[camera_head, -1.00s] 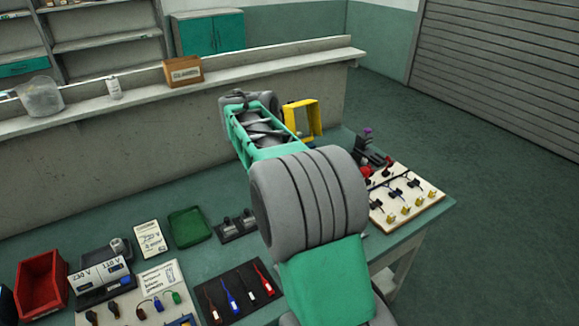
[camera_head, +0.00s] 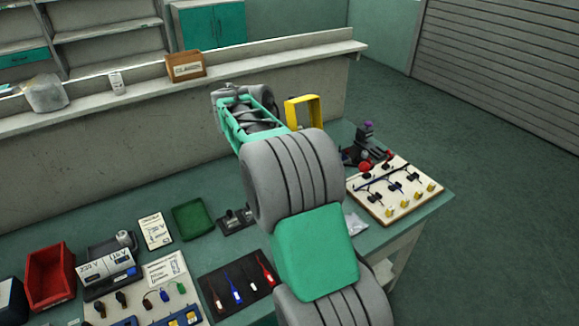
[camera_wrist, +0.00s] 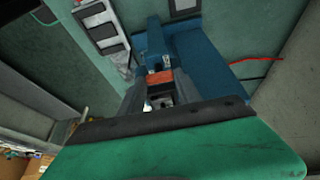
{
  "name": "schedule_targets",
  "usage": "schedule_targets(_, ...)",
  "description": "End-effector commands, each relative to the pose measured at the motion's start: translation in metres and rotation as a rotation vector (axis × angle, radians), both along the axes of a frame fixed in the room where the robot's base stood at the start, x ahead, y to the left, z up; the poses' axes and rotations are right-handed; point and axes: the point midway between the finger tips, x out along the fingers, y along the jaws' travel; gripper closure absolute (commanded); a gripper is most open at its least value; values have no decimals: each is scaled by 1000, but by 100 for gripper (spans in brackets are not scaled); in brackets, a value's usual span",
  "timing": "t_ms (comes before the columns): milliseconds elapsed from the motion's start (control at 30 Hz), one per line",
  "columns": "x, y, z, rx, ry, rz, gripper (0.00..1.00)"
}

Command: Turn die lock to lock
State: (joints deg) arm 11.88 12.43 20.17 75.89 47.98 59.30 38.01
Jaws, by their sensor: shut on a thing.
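In the wrist view my gripper (camera_wrist: 159,92) is low over a blue machine (camera_wrist: 211,52). Its grey fingers are shut around a small orange-red part (camera_wrist: 159,76) on that machine, which looks like the die lock. The fingers hide its sides, and I cannot read which way it is turned. In the head view my own arm hides the gripper and the place where it grips.
A yellow frame (camera_head: 304,111) stands behind my arm. A cream board with small parts (camera_head: 396,190) and a device with a red knob (camera_head: 365,167) are at the right. Green tray (camera_head: 193,219), dark tool mat (camera_head: 238,284) and red bin (camera_head: 50,275) lie left.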

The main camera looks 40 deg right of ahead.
Motion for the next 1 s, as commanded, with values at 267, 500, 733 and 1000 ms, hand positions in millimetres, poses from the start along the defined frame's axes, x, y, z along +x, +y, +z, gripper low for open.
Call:
schedule_targets(267, 0, 0, 1, 0, -1, 0, 51)
schedule_targets(500, 1, 5, 15, -1, -2, 1, 51)
schedule_targets(733, 3, 24, 61, 0, -3, 1, 51)
schedule_targets(1000, 2, 30, 73, 0, -1, 0, 51)
